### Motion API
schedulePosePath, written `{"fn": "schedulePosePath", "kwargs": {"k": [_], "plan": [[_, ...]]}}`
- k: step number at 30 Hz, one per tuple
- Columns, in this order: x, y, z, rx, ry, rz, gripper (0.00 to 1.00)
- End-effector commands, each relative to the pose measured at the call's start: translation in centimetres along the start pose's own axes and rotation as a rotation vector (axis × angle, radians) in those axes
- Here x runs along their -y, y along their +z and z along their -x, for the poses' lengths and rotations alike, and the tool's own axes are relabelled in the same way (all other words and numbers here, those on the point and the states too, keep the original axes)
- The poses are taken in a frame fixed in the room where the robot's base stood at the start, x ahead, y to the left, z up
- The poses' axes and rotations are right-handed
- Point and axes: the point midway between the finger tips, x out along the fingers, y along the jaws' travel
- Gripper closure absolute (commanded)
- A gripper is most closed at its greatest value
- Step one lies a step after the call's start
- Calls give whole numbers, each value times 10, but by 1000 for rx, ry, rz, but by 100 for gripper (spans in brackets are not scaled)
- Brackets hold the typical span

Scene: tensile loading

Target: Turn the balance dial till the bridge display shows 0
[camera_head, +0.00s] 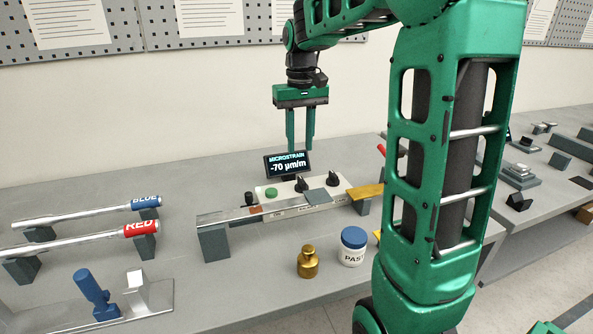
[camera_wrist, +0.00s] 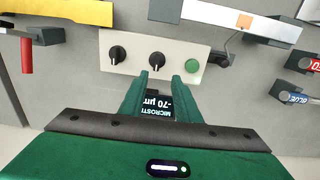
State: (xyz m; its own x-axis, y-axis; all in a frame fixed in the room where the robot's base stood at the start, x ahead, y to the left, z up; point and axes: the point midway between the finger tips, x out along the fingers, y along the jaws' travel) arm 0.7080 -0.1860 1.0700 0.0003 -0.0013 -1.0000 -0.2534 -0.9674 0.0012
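The bridge display (camera_head: 287,164) reads "MICROSTRAIN -70 µm/m" and stands at the back of a pale panel box (camera_head: 262,190). Two black pointer dials sit on the panel: one nearer the green button (camera_head: 300,184) and one farther right (camera_head: 332,180). Which is the balance dial, I cannot read. In the wrist view, both dials, the middle one (camera_wrist: 157,58) and the left one (camera_wrist: 117,53), lie beyond the fingertips. My gripper (camera_head: 301,146) points down above the display, open and empty, touching no dial. In the wrist view, its fingers partly hide the display (camera_wrist: 157,106).
A green button (camera_head: 271,193) is on the panel. A metal bar (camera_head: 250,213) runs along its front. A brass weight (camera_head: 308,262) and a white jar (camera_head: 352,250) stand in front. Blue- and red-labelled rods (camera_head: 80,238) rest on the left.

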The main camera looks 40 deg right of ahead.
Motion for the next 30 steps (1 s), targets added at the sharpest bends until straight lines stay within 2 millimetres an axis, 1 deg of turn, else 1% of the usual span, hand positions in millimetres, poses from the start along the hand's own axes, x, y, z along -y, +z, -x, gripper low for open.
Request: {"fn": "schedulePosePath", "kwargs": {"k": [5,12,18,21,24,30], "plan": [[-9,0,-17,4,-1,-12,70],[-17,0,-60,5,-1,-24,70],[-19,0,-90,5,-1,-26,70],[-19,0,-99,3,-1,-26,70],[-19,0,-104,1,-1,-26,70],[-19,0,-107,1,-1,-26,70]]}}
